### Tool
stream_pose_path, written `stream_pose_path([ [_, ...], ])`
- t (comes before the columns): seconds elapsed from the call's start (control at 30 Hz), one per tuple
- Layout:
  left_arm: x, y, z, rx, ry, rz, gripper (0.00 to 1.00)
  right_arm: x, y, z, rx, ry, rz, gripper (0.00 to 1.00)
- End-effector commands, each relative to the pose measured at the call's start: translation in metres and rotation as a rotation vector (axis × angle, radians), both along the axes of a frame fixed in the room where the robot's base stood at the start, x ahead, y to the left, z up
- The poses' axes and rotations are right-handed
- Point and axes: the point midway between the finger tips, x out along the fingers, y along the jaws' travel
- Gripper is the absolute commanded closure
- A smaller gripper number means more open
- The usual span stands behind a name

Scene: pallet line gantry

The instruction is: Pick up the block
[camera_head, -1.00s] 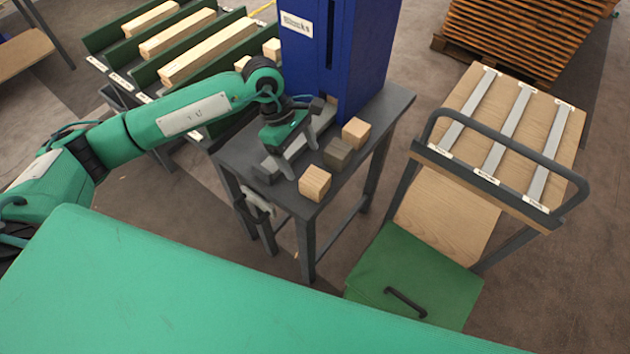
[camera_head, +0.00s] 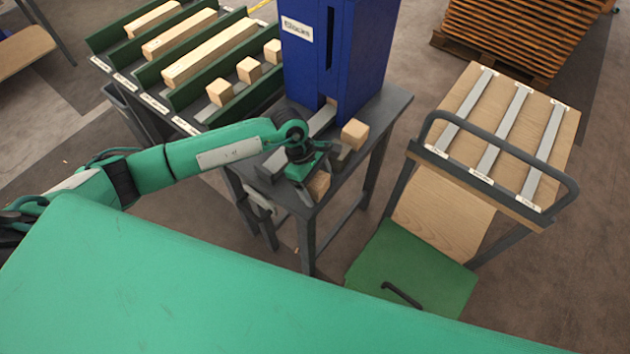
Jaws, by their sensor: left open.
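Small blocks stand on the dark grey table (camera_head: 398,104). One pale wooden block (camera_head: 319,185) is at the near corner, partly covered by my left gripper (camera_head: 322,176). Another wooden block (camera_head: 355,134) stands in clear view farther back, to the right of the gripper. A dark grey-brown block between these two is now mostly or wholly hidden by the gripper. My left gripper is open, low over the near part of the table, with its fingers above or around the near blocks. I cannot tell whether they touch anything. My right gripper is out of view.
A blue dispenser (camera_head: 345,60) labelled "Blocks" stands at the table's back. Green racks (camera_head: 183,97) with wooden beams and several blocks are at the left. A cart (camera_head: 475,178) with grey strips stands at the right, and stacked pallets (camera_head: 530,35) behind.

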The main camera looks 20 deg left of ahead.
Motion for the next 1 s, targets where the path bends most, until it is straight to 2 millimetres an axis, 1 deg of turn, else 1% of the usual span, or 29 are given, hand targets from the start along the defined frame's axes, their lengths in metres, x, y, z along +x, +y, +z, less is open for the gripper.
stream_pose_path([
  [0.07, 0.000, 0.000, 0.000, 0.000, 0.000, 0.000, 0.22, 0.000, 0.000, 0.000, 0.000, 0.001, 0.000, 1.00],
  [0.1, 0.000, 0.000, 0.000, 0.000, 0.000, 0.000, 0.30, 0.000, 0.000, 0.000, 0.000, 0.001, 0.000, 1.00],
  [0.17, 0.000, 0.000, 0.000, 0.000, 0.000, 0.000, 0.41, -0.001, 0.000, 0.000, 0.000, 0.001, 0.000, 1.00],
  [0.3, 0.000, 0.000, 0.000, 0.000, 0.000, 0.000, 0.69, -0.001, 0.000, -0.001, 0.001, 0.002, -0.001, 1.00],
  [0.33, 0.000, 0.000, 0.001, 0.000, 0.000, 0.000, 0.71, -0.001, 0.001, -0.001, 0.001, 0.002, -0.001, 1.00],
  [0.6, 0.000, 0.000, 0.002, 0.000, -0.001, 0.000, 0.71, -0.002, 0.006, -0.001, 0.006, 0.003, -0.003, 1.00],
  [0.77, 0.001, 0.001, 0.011, 0.000, -0.003, 0.000, 0.71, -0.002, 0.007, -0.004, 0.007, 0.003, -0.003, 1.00],
  [0.87, 0.002, 0.001, 0.024, 0.000, -0.006, -0.001, 0.71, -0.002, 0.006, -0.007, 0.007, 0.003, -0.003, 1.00],
  [0.97, 0.002, 0.000, 0.044, -0.001, -0.008, -0.001, 0.71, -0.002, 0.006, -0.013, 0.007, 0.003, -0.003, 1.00],
  [1.0, 0.002, 0.000, 0.054, -0.001, -0.007, -0.001, 0.71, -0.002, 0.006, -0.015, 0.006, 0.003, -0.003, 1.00],
])
